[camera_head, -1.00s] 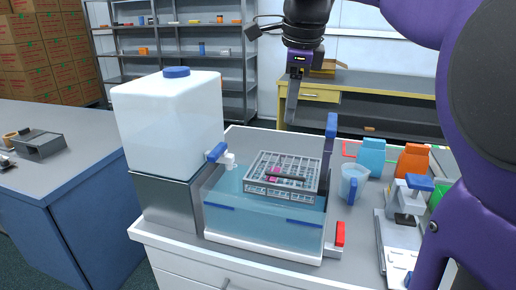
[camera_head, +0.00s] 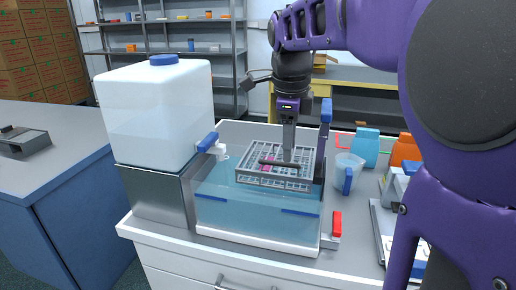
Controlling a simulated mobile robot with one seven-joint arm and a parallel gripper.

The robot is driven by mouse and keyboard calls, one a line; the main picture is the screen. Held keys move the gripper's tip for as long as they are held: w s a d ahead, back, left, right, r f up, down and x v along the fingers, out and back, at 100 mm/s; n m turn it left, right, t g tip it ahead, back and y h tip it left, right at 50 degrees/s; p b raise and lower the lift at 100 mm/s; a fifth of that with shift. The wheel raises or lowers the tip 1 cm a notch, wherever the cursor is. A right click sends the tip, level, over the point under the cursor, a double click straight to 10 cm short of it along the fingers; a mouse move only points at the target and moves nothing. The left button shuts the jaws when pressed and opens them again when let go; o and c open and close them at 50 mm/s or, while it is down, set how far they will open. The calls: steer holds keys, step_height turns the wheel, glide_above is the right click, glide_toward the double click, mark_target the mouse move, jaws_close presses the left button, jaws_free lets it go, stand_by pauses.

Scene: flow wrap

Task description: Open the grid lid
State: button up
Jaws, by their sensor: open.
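The grid lid (camera_head: 262,182) is a grey metal grille on a rack in the clear water bath (camera_head: 258,212), with a dark bar-like handle (camera_head: 275,162) across its top. Pink items (camera_head: 267,167) show through the grid. My gripper (camera_head: 288,158) points down from above, its fingers just over or at the right part of the handle. The jaws are open; the fingers overlap in this view, so I cannot tell whether they touch the handle.
A large white tank with a blue cap (camera_head: 158,110) stands left of the bath. A measuring cup (camera_head: 348,168), blue bottle (camera_head: 366,146) and orange bottle (camera_head: 404,150) stand to the right. A red lever (camera_head: 337,223) is at the bath's front right corner.

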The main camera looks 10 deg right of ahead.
mark_target(288, 165)
steer(key=shift+w+d+f, duration=0.1)
steer(key=shift+w+f, duration=0.1)
steer(key=shift+f, duration=0.7)
steer(key=shift+w+d+f, duration=0.1)
steer(key=shift+w+f, duration=0.05)
steer(key=shift+f, duration=0.75)
jaws_close()
